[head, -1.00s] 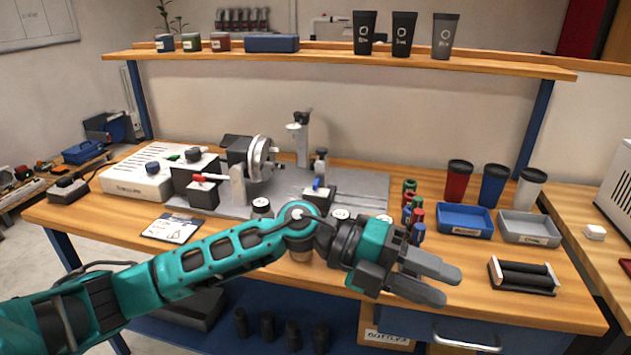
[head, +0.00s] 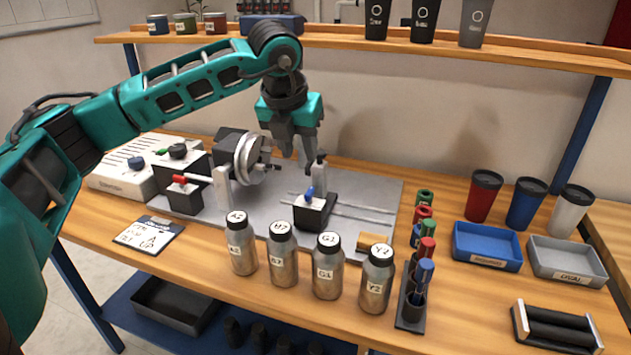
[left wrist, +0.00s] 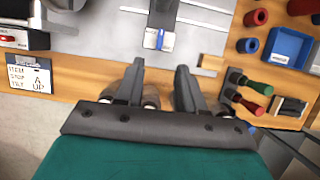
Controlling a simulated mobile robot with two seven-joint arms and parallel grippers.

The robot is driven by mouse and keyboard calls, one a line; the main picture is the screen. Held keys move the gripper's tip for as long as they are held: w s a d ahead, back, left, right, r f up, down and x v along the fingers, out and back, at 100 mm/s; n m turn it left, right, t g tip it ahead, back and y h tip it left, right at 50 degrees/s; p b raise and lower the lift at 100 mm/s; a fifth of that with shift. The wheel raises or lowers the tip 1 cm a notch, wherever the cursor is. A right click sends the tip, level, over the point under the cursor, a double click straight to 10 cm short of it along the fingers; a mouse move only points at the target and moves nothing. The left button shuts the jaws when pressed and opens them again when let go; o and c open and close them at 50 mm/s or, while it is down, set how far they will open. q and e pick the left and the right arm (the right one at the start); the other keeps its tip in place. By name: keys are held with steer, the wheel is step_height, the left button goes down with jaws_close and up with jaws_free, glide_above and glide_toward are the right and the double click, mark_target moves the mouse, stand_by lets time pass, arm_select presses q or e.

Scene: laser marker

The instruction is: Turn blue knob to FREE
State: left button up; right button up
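A small blue knob or lever (head: 309,193) sits on the black block of the sliding rest on the grey plate; it also shows in the left wrist view (left wrist: 160,39). I cannot read a FREE mark beside it. A darker blue knob (head: 136,162) sits on the white control box at the left. My left gripper (head: 298,158) points down above and behind the sliding rest, apart from it. In the left wrist view its two fingers (left wrist: 160,88) are spread with nothing seen between them. My right gripper is not in view.
Several labelled bottles (head: 328,270) stand along the front of the grey plate (head: 375,195). A round chuck (head: 250,158) stands left of the sliding rest. A marker rack (head: 411,318), blue tray (head: 487,262) and cups are at the right. The shelf (head: 390,45) is above.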

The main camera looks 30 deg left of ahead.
mark_target(309, 191)
arm_select(q)
steer(key=x, duration=1.2)
steer(key=shift+s+b, duration=0.1)
steer(key=shift+b, duration=0.2)
steer(key=shift+c, duration=0.4)
jaws_close()
